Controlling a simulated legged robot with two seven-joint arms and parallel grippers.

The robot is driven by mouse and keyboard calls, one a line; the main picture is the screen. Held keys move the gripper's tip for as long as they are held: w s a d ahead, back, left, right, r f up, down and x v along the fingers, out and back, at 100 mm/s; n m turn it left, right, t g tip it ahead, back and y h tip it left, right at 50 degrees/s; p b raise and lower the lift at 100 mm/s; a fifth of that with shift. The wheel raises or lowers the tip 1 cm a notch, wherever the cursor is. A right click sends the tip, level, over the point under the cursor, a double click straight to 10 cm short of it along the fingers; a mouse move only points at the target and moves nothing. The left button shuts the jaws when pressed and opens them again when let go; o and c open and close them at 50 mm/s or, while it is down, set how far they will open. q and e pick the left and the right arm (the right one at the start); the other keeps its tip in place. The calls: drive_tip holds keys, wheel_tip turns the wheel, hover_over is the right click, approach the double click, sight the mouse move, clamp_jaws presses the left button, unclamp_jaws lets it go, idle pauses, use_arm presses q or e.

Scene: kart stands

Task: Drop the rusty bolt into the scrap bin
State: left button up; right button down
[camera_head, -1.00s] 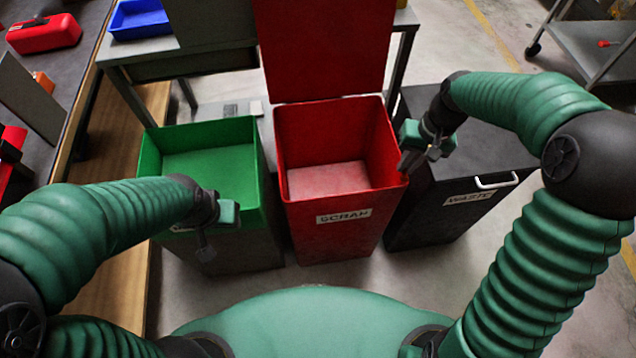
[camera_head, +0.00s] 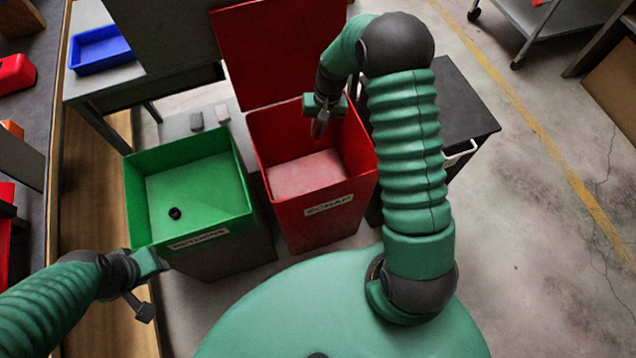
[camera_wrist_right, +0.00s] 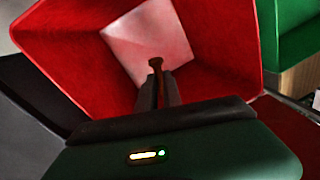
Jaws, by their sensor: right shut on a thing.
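The scrap bin (camera_head: 310,232) is an open red box with a label on its front and its red lid raised behind. My right gripper (camera_head: 318,128) is over the bin's opening, pointing down. In the right wrist view, it is shut on the rusty bolt (camera_wrist_right: 155,64), whose brown head shows beyond the fingertips. The bin's red walls (camera_wrist_right: 215,35) and pale floor spread out below the bolt. In the head view the bolt is too small to make out clearly. My left gripper (camera_head: 146,300) is at the lower left, apart from the bins; its jaws are unclear.
A green bin (camera_head: 215,262) stands left of the scrap bin, with a small black object (camera_head: 174,213) inside. A dark bin (camera_head: 465,110) with a closed lid stands at right, partly behind my arm. A blue tray (camera_head: 103,50) sits on a table behind. The right floor is open.

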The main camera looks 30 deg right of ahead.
drive_tip(key=shift+a+f, duration=0.1)
drive_tip(key=shift+f, duration=0.35)
use_arm(q)
drive_tip(key=shift+a+f, duration=0.25)
drive_tip(key=shift+f, duration=0.1)
use_arm(e)
drive_tip(key=shift+r, duration=0.15)
drive_tip(key=c, duration=1.4)
unclamp_jaws()
drive_tip(key=shift+c, duration=0.2)
use_arm(q)
drive_tip(key=shift+d, duration=0.25)
